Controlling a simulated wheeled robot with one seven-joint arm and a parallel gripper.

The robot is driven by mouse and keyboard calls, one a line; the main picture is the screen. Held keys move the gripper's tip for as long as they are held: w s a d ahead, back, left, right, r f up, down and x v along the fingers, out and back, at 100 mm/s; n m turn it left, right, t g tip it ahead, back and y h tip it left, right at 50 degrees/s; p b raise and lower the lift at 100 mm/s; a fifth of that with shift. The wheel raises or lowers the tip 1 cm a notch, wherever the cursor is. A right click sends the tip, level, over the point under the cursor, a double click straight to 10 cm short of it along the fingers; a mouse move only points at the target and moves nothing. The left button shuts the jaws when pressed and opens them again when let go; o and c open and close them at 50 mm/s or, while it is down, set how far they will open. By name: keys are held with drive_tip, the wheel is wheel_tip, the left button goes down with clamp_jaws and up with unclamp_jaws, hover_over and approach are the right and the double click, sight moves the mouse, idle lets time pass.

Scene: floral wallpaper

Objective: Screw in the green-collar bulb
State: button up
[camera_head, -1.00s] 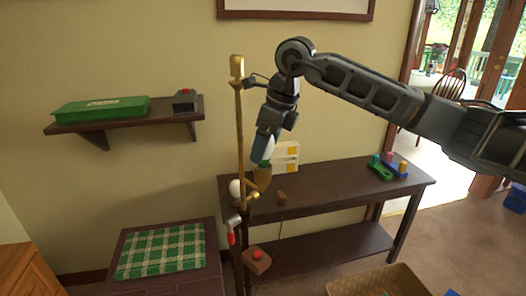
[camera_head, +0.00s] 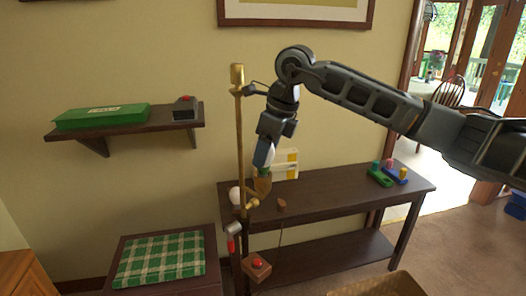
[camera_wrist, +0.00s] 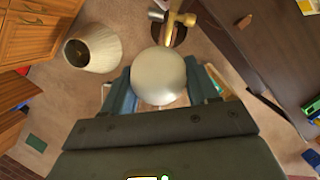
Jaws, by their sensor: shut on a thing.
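My gripper (camera_head: 265,155) is shut on a white bulb (camera_head: 270,157) beside the brass lamp pole (camera_head: 240,140). In the wrist view, the round white bulb (camera_wrist: 158,75) sits between my two blue fingers and fills the gap. A second white bulb (camera_head: 236,195) is on the pole's other side.
A dark side table (camera_head: 330,205) stands behind, with a yellow-and-white box (camera_head: 286,164) and coloured peg blocks (camera_head: 388,173). A wall shelf (camera_head: 130,128) is left. A lampshade (camera_wrist: 92,47) shows in the wrist view.

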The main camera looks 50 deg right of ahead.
drive_tip(key=shift+r+p, duration=0.35)
drive_tip(key=shift+r, duration=0.85)
drive_tip(key=shift+r+p, duration=0.75)
drive_tip(key=shift+r, duration=1.55)
drive_tip(key=shift+n, duration=0.7)
drive_tip(key=shift+f+b, duration=2.05)
drive_tip(key=shift+b, duration=0.05)
drive_tip(key=shift+b, duration=1.1)
drive_tip(key=shift+f+b, duration=1.25)
drive_tip(key=shift+f, duration=0.15)
drive_tip(key=o, duration=1.2)
